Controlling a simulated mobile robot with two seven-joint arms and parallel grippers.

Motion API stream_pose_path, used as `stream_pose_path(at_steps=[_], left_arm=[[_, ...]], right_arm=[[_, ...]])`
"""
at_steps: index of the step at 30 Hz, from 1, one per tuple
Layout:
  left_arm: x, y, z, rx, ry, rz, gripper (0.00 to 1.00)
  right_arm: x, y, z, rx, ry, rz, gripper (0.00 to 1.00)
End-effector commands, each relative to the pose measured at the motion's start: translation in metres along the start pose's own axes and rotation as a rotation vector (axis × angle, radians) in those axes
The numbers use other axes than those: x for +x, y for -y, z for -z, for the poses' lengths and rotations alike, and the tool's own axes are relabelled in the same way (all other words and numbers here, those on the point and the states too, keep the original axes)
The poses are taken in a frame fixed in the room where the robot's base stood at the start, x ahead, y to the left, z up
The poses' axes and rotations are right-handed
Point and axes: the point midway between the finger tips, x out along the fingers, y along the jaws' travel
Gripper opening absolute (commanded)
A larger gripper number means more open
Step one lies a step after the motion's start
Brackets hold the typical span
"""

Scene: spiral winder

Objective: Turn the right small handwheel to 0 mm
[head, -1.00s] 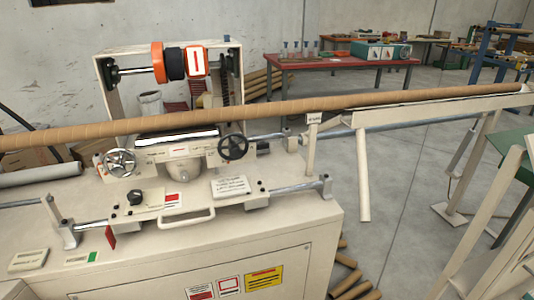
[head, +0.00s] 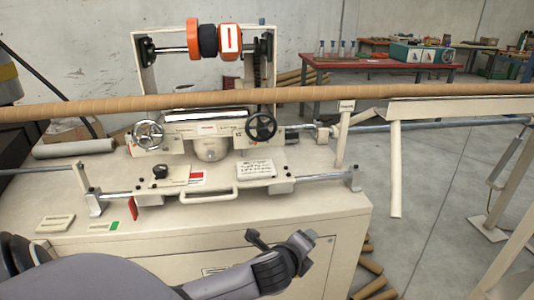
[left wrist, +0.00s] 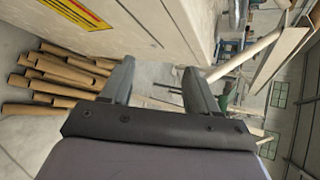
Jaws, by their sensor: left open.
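The spiral winder carries two small handwheels below the long brown tube. The right small handwheel (head: 261,127) is black with spokes. The left handwheel (head: 148,134) is silver. Any scale reading is too small to make out. My left gripper (head: 308,236) is in front of the machine's cabinet, well below and to the right of the right handwheel, touching nothing. In the left wrist view my left gripper (left wrist: 152,75) is open and empty, its two fingers apart. My right gripper is in neither view.
The brown tube (head: 200,101) runs across above the handwheels. A U-shaped handle (head: 208,196) and guide rods sit in front of them. Loose cardboard tubes (left wrist: 50,85) lie on the floor beside the cabinet (head: 330,225). A red table (head: 380,64) stands behind.

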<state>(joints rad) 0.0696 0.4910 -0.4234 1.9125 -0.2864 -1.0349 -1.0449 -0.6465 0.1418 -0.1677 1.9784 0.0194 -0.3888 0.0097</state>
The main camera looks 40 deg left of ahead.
Motion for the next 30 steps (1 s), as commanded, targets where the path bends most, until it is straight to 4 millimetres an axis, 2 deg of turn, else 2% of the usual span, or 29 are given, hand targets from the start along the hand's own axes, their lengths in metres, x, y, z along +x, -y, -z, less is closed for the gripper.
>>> stream_pose_path(at_steps=[3, 8, 12, 16, 19, 23, 26, 30], left_arm=[[0.011, 0.029, -0.035, 0.228, 0.137, 0.02, 0.6], [0.011, 0.067, -0.087, 0.505, 0.342, -0.005, 0.6], [-0.001, 0.099, -0.134, 0.708, 0.533, -0.069, 0.6], [-0.017, 0.122, -0.171, 0.842, 0.682, -0.153, 0.6], [-0.029, 0.133, -0.191, 0.904, 0.759, -0.21, 0.6], [-0.038, 0.14, -0.204, 0.944, 0.811, -0.256, 0.6], [-0.038, 0.142, -0.21, 0.953, 0.822, -0.269, 0.6], [-0.027, 0.144, -0.222, 0.952, 0.822, -0.27, 0.6]], right_arm=[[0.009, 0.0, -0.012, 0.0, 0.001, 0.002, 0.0], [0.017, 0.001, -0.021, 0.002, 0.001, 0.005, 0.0], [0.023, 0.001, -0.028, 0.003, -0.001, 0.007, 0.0], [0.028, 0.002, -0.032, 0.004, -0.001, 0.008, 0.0], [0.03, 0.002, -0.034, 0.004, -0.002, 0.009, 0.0], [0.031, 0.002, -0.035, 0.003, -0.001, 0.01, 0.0], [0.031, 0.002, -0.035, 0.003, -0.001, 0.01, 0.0], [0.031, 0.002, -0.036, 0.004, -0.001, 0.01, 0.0]])
